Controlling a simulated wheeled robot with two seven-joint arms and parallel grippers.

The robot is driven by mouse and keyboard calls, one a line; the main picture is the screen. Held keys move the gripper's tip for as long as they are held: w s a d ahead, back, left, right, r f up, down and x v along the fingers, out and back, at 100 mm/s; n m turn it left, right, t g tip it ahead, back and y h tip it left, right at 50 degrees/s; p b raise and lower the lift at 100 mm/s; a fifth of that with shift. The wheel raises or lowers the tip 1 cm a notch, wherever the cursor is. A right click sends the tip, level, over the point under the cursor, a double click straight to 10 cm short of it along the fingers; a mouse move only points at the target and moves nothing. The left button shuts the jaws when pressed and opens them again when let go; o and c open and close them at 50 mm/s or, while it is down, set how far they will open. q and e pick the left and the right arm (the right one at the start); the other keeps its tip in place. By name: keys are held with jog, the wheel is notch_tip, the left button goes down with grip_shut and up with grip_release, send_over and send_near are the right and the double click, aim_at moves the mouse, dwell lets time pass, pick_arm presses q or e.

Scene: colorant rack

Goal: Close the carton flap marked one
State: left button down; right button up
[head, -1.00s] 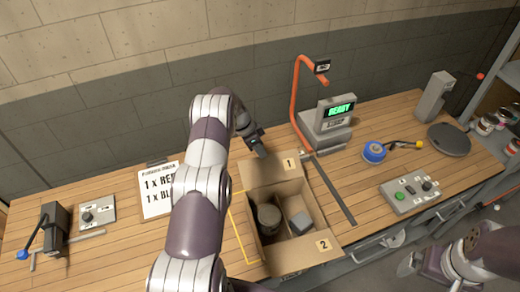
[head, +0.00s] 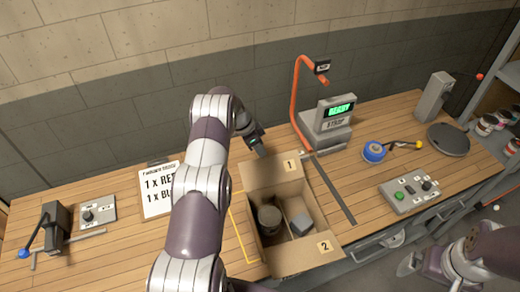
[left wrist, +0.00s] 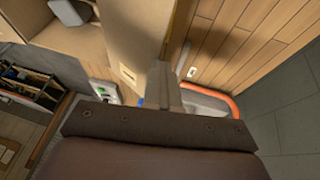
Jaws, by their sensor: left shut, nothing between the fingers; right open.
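The open carton (head: 262,252) stands on the bench with a dark round can (head: 269,219) and a grey block-like item (head: 301,223) inside. The flap marked one (head: 272,173) is up and open at the carton's back side; it also shows in the left wrist view (left wrist: 136,38). The flap marked two (head: 310,253) is folded outward at the front. My left gripper (head: 260,152) is shut and empty, just behind the top edge of flap one; its fingers also show in the left wrist view (left wrist: 165,85). Contact is unclear. My right gripper (head: 408,264) is open at the lower right, away from the carton.
A scale with a green display (head: 338,112) and an orange curved post (head: 295,95) stand behind the carton. A dark flat bar (head: 332,190) lies right of it. An order sheet (head: 158,190) is at left; a button box (head: 409,191) is at right.

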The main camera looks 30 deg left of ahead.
dwell(0.3)
pick_arm(q)
jog(key=c, duration=1.3)
grip_release()
jog(key=b+v, duration=0.5)
jog(key=v, duration=0.7)
jog(key=shift+a+r, duration=0.15)
jog(key=shift+r, duration=0.2)
